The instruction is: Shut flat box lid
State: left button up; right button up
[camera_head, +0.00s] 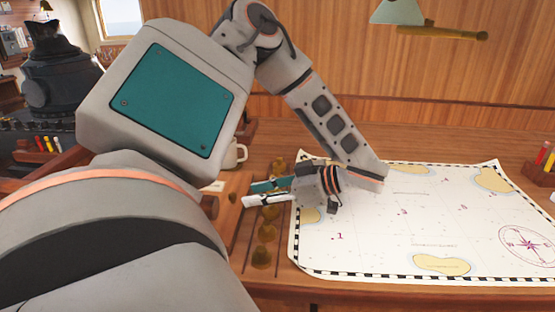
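Wooden slats with a row of brass knobs (262,257) lie on the desk just left of the chart; I cannot tell whether this is the flat box. A brown wooden panel (222,208) shows left of the knobs, mostly hidden behind my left arm; I cannot tell whether it is the lid. My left gripper (248,195) reaches over the knobs from the right, above the chart's left edge. Its two fingers point left and stand apart, with nothing seen between them. Its contact with the wood is unclear. My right gripper is out of view.
A sea chart (400,235) covers the middle and right of the desk. A white mug (235,154) stands behind the panel, close to my arm. A pen holder (543,170) is at the right edge.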

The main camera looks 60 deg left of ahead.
pick_arm(q)
jog(key=shift+v, duration=3.2)
jog(key=shift+r, duration=0.1)
